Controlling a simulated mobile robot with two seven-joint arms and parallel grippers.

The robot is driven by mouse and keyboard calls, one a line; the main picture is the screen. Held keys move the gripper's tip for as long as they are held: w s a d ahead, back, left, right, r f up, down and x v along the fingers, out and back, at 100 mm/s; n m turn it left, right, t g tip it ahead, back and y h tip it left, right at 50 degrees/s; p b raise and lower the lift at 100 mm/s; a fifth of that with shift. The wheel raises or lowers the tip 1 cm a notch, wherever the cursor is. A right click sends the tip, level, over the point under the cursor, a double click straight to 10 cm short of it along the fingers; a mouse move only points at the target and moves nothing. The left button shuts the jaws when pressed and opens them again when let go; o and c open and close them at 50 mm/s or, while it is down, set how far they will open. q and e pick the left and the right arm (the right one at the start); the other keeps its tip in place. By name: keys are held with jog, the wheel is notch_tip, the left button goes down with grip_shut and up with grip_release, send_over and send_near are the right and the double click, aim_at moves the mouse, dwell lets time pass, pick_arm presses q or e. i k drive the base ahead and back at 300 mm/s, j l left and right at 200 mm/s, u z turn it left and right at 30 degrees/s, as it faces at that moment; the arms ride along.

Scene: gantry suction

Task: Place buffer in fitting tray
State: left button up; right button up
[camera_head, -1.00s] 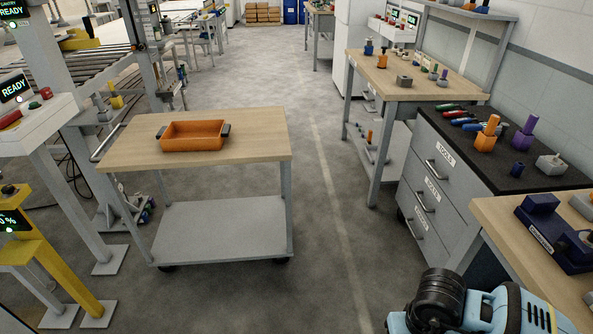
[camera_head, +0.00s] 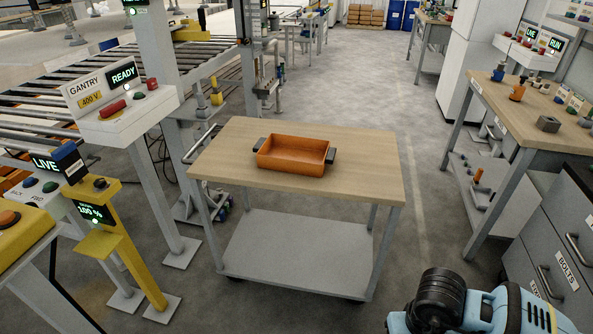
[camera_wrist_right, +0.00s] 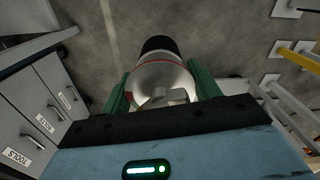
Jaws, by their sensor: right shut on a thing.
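The orange fitting tray (camera_head: 292,155) sits on the wooden top of a wheeled cart in the head view. It has dark handles at both ends and looks empty. In the right wrist view my right gripper (camera_wrist_right: 162,88), with green fingers, is shut on the buffer (camera_wrist_right: 160,72), a silvery rounded body with a thin red ring and a black end. The gripper holds it above the grey floor, away from the tray. In the head view only part of my right arm shows at the bottom right; its gripper is out of that frame. My left gripper is not in view.
The cart (camera_head: 370,181) has free top around the tray. A gantry control box (camera_head: 118,105) and a yellow post (camera_head: 128,250) stand left of it. A workbench (camera_head: 525,115) and a grey drawer cabinet (camera_head: 560,245) stand at right. Open floor lies between.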

aim_at(295, 158)
jog(key=i+j, duration=0.15)
jog(key=i, duration=0.35)
jog(key=i+j+u, duration=0.1)
jog(key=i, duration=0.4)
